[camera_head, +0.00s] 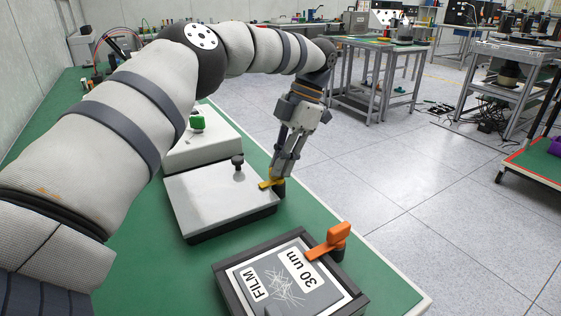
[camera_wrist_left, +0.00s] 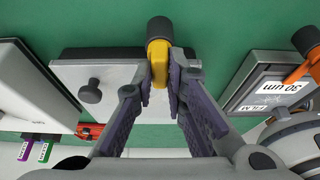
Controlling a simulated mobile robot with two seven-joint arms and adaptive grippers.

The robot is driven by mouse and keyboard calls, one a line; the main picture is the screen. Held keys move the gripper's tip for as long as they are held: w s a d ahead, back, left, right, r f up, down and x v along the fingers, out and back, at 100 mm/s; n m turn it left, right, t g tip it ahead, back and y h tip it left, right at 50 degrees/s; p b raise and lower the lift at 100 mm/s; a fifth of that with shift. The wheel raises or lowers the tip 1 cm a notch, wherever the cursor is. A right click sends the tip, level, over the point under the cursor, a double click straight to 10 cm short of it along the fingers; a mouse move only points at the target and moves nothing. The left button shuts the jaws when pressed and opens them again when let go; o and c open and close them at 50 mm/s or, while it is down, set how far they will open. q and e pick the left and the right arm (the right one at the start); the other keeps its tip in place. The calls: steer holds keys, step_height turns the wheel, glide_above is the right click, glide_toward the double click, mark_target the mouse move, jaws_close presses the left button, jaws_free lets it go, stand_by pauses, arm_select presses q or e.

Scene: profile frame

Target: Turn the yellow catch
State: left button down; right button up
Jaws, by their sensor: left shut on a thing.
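The yellow catch (camera_head: 268,184) sits at the right edge of a grey-white plate (camera_head: 215,200) with a black knob on top. In the left wrist view the catch (camera_wrist_left: 158,58) lies between my fingertips, with a dark round end beyond it. My left gripper (camera_head: 280,182) reaches down from above and is shut on the catch; it also shows in the left wrist view (camera_wrist_left: 160,85). The fingers hide part of the catch. My right gripper is in neither view.
A dark frame (camera_head: 222,287) labelled FILM 30 um, with an orange catch (camera_head: 332,240), lies nearer on the green table. A white box (camera_head: 205,148) with a green knob (camera_head: 197,122) stands behind the plate. Bare table (camera_head: 385,282) shows at the front right.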

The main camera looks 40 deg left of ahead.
arm_select(q)
steer(key=c, duration=1.6)
jaws_free()
step_height(320, 180, up, 10)
step_height(320, 180, down, 10)
steer(key=shift+r, duration=0.1)
steer(key=shift+m, duration=0.7)
